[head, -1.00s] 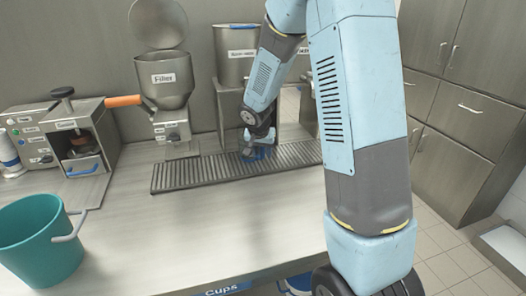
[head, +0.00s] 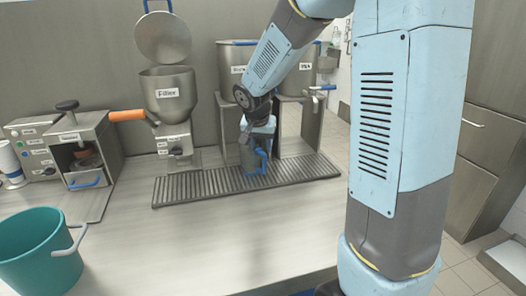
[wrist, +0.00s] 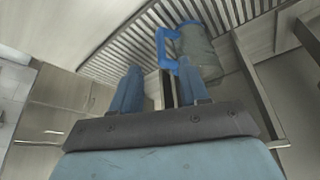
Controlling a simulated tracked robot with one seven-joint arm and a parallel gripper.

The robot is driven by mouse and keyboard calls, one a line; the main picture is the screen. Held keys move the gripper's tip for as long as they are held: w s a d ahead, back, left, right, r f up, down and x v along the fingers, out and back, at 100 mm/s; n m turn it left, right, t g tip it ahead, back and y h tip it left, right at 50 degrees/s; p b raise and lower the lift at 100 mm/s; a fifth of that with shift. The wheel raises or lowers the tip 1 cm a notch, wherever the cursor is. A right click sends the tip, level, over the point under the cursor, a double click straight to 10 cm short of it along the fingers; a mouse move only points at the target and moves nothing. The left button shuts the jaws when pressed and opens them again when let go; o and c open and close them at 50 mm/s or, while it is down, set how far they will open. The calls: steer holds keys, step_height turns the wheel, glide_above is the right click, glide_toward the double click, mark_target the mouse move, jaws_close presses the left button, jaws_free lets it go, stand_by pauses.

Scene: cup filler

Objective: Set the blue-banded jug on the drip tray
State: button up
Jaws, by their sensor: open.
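The jug (head: 247,157) stands upright on the slatted drip tray (head: 178,189), its grey body showing with a blue handle on the right. It also shows in the wrist view (wrist: 198,50), its blue handle turned left. My gripper (head: 256,132) is just above and beside the jug, near the handle. In the wrist view my gripper's two blue fingers (wrist: 160,72) are spread apart with nothing held between them. The right finger lies close to the jug; I cannot tell whether they touch.
Dispensers with metal hoppers stand behind the tray, among them the Filler (head: 168,95). A machine with an orange handle (head: 127,115) is at the left. A teal bucket (head: 38,250) sits at the front left. The counter (head: 225,235) in front of the tray is clear.

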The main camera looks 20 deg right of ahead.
steer(key=s+d+r+n+y, duration=0.1)
steer(key=s+r, duration=0.5)
steer(key=s, duration=0.8)
steer(key=s+d+r+n+t+y, duration=0.1)
steer(key=s+r+n, duration=0.3)
steer(key=s, duration=1)
step_height(320, 180, up, 3)
steer(key=shift+s+d+f+n+t, duration=0.1)
steer(key=shift+s+d+n+t, duration=0.2)
steer(key=shift+d, duration=0.3)
